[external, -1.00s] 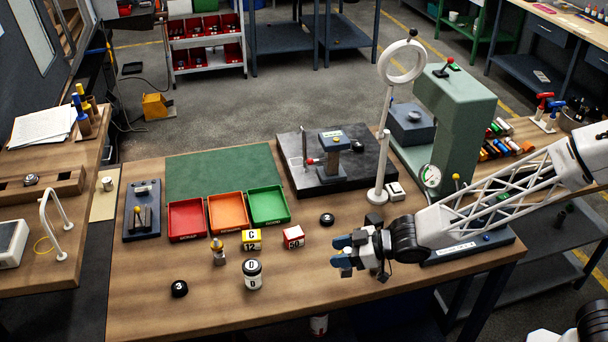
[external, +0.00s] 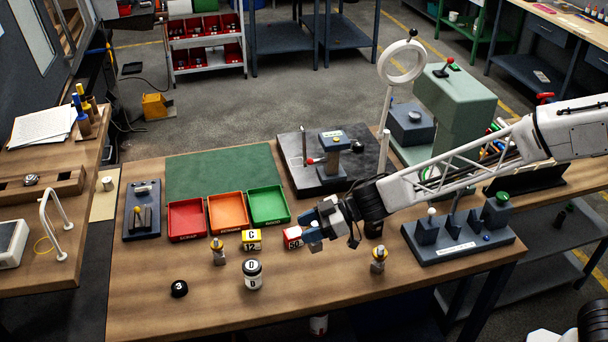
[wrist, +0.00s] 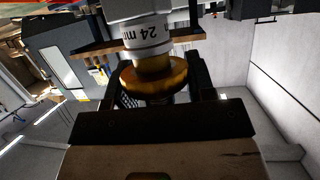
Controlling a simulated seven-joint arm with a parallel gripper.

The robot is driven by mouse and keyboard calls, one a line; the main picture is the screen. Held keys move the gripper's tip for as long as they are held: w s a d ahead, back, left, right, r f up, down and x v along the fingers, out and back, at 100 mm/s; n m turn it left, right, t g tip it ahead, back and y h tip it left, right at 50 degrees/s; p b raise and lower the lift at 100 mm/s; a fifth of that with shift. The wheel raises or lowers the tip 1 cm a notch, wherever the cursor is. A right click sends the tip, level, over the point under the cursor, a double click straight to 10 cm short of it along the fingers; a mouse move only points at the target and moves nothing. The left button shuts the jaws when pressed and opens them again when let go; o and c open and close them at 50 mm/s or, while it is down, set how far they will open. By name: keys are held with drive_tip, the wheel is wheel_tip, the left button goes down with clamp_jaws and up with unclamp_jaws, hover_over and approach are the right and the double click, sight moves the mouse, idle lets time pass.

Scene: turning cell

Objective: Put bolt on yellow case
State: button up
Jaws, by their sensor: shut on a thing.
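The yellow case (external: 251,239), marked C 12, stands on the bench in front of the orange tray. My gripper (external: 312,233) is to its right, above the bench, with the red case (external: 292,238) just beyond its fingertips. In the wrist view my gripper (wrist: 160,75) is shut on a part with a brass disc (wrist: 153,78) and a grey-white collar (wrist: 140,36) printed "24 m…". I cannot tell whether this part is the bolt. It is hard to make out in the external view. Similar small silver-and-yellow pieces stand at left (external: 218,252) and right (external: 379,260).
Red (external: 187,236), orange (external: 228,227) and green (external: 268,221) trays stand behind the cases. A grey fixture (external: 458,245) is at right.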

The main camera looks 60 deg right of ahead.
drive_tip(key=shift+w+d+r+n+g+y, duration=0.1)
drive_tip(key=shift+w+d+n+g+y, duration=0.3)
drive_tip(key=shift+w, duration=0.35)
drive_tip(key=shift+w+d+r+n+g+y, duration=0.1)
drive_tip(key=shift+w+d+n+g+y, duration=0.2)
drive_tip(key=shift+w+n, duration=0.35)
drive_tip(key=shift+w+d+n+g+y, duration=0.3)
drive_tip(key=shift+w+n+y, duration=0.1)
drive_tip(key=shift+w, duration=0.4)
drive_tip(key=shift+a, duration=0.1)
drive_tip(key=w+a+f, duration=0.1)
drive_tip(key=w+a, duration=0.1)
drive_tip(key=w, duration=1.3)
drive_tip(key=shift+w+a+f, duration=0.25)
drive_tip(key=shift+w+a, duration=0.1)
drive_tip(key=shift+a, duration=0.05)
drive_tip(key=shift+f, duration=1.75)
drive_tip(key=shift+f, duration=0.15)
